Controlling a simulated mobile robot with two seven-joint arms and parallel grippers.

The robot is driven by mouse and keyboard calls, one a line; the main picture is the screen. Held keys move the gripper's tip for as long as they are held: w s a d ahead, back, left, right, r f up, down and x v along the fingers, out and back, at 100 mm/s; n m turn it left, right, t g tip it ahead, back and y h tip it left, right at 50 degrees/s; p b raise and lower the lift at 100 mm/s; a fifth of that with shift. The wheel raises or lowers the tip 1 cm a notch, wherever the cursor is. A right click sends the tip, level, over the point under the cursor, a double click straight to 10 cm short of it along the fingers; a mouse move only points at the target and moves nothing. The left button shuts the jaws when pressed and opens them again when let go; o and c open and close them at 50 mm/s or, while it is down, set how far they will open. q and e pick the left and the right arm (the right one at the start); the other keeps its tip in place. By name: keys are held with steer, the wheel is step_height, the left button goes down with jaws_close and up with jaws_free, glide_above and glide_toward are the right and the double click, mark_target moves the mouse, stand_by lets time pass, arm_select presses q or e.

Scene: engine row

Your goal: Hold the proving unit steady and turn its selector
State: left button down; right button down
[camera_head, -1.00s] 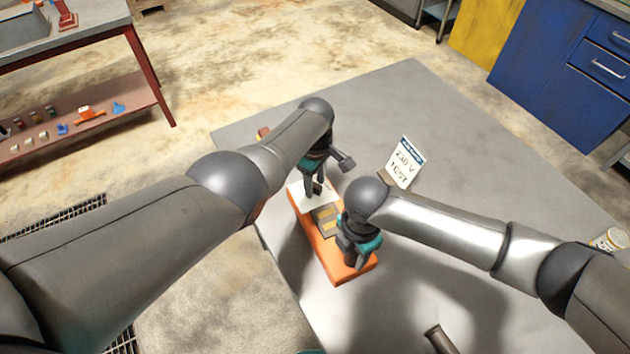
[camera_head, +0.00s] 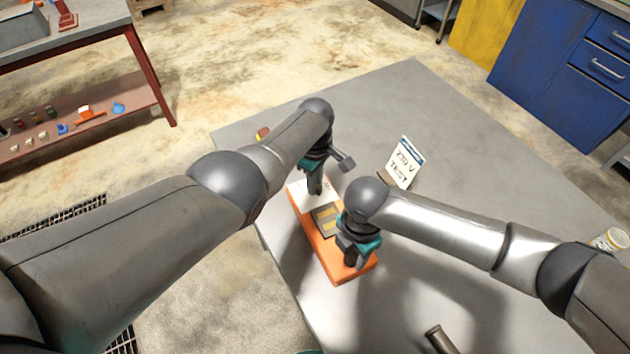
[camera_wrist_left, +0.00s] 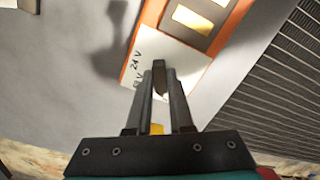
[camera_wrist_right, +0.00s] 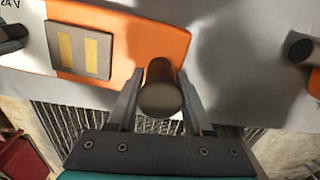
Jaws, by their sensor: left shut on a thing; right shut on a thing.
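The proving unit is a long orange box (camera_head: 330,262) lying on the grey table. A white plate (camera_wrist_left: 181,58) with voltage marks, "24 V" among them, covers its far end, and a dark panel with two yellow strips (camera_wrist_right: 80,52) sits in its middle. My left gripper (camera_head: 315,188) is above the white plate, shut on the small selector (camera_wrist_left: 160,82), which is mostly hidden between the fingers. My right gripper (camera_head: 354,262) is at the near end, shut on a dark round post (camera_wrist_right: 160,92) standing on the box. The selector's exact pointing is unclear.
A dark cylinder (camera_head: 438,338) is near the front and a white-and-yellow can (camera_head: 609,239) at the right edge. The table's back is clear.

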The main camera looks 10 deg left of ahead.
arm_select(q)
steer(key=shift+m, duration=0.4)
steer(key=m, duration=0.3)
steer(key=shift+m, duration=2)
steer(key=c, duration=0.8)
jaws_free()
steer(key=shift+r, duration=0.15)
step_height(320, 180, up, 12)
